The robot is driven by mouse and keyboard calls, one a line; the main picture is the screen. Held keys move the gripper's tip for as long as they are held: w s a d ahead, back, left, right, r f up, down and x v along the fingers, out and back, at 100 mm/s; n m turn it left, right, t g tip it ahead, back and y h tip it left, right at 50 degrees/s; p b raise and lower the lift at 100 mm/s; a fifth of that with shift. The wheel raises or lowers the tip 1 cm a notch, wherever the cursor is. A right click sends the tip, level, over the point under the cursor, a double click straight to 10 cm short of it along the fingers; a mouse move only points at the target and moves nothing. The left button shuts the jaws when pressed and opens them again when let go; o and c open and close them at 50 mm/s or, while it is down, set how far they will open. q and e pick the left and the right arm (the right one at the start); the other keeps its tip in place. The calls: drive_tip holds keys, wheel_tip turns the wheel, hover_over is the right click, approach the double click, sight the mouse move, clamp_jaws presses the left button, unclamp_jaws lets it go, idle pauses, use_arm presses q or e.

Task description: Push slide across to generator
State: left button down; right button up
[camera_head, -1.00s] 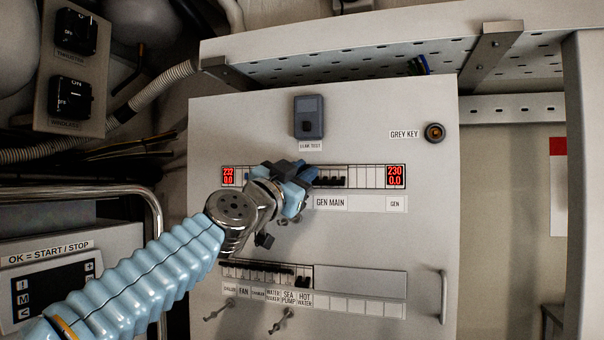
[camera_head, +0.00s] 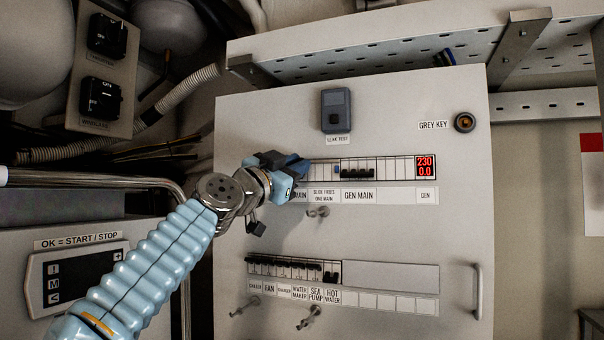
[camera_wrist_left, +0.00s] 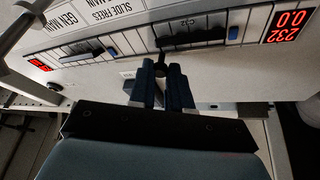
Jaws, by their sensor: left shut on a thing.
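The grey panel's upper row of breakers carries the GEN MAIN label (camera_head: 359,196) and, at its right end, the GEN label (camera_head: 425,195). My left gripper (camera_head: 295,166) is at the left part of this row and covers the left display and nearby breakers in the head view. In the left wrist view my left gripper (camera_wrist_left: 166,72) is shut on a small dark piece, apparently the knob of the slide (camera_wrist_left: 162,69), just beside the breaker row. Most of the slide is hidden. The right gripper is not in view.
A second breaker row (camera_head: 292,269) lies below, with metal hooks (camera_head: 310,318) under it. A leak test box (camera_head: 336,111), a grey key switch (camera_head: 464,122) and a door handle (camera_head: 478,291) stick out.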

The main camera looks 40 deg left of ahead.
use_arm(q)
drive_tip(key=shift+s+a, duration=0.1)
drive_tip(key=shift+a, duration=0.05)
drive_tip(key=c, duration=1.1)
unclamp_jaws()
drive_tip(key=shift+o, duration=0.2)
drive_tip(key=shift+f, duration=0.1)
drive_tip(key=b+v, duration=0.5)
drive_tip(key=v, duration=0.8)
drive_tip(key=shift+s, duration=0.35)
drive_tip(key=shift+f, duration=0.1)
